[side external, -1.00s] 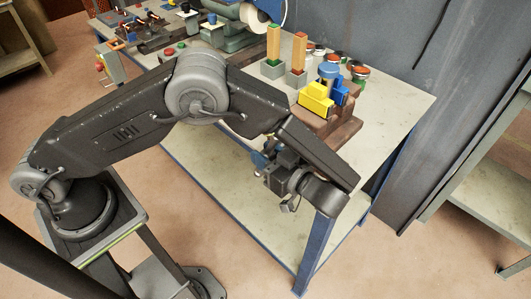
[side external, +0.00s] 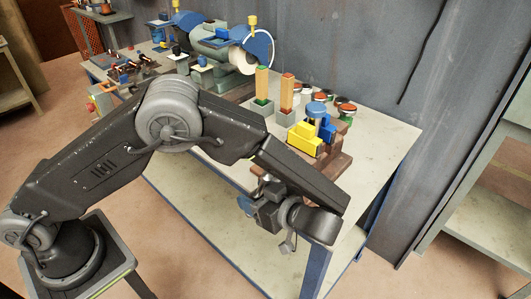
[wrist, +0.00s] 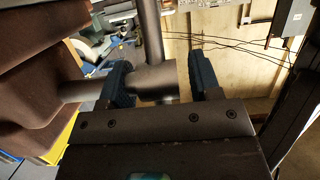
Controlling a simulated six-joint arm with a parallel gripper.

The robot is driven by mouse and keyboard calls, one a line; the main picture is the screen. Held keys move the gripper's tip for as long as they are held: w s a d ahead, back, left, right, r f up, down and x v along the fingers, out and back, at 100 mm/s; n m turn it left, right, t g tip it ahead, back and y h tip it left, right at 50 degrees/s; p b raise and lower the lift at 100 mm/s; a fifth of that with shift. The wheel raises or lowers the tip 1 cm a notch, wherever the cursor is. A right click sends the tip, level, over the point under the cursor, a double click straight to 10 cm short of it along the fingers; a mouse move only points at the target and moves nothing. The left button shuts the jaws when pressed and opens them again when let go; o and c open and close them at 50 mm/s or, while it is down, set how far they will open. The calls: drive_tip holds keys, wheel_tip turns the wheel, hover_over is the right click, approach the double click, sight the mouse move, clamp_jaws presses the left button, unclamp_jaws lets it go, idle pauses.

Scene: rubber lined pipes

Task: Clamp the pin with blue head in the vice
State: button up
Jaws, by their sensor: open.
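A blue round head (side external: 316,109), which looks like the pin's, stands above a yellow block (side external: 305,139) and a blue block (side external: 327,131) at the table's near right end. Brown vice-like blocks (side external: 335,164) lie beneath and beside them. My gripper (side external: 250,192) is off the table's front edge, left of and below these blocks. In the wrist view, its two blue-padded fingers (wrist: 160,84) are open. A grey metal hub with an upright bar (wrist: 151,72) lies between them, joined by a shaft to a brown block (wrist: 40,65). I cannot tell whether the fingers touch it.
Two tan upright posts (side external: 262,84) in grey holders stand left of the blocks. Several round tins (side external: 346,108) stand behind. A bench grinder (side external: 225,45) is at the far end. Bare tabletop (side external: 385,140) lies to the right, with a lower shelf (side external: 200,195) beneath.

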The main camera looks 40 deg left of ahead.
sight(256, 191)
drive_tip(key=h, duration=0.4)
drive_tip(key=shift+a, duration=0.1)
drive_tip(key=h, duration=0.3)
drive_tip(key=shift+h, duration=0.3)
drive_tip(key=h, duration=0.3)
drive_tip(key=shift+f, duration=0.2)
drive_tip(key=h, duration=0.4)
drive_tip(key=shift+f, duration=0.1)
drive_tip(key=w+r+n+g+h, duration=0.2)
drive_tip(key=r+n+h, duration=0.3)
drive_tip(key=r+n, duration=0.8)
drive_tip(key=w+n, duration=0.1)
drive_tip(key=n, duration=0.3)
drive_tip(key=shift+w+d+r+h, duration=0.15)
drive_tip(key=shift+d+r+h, duration=0.1)
drive_tip(key=shift+d+h, duration=0.1)
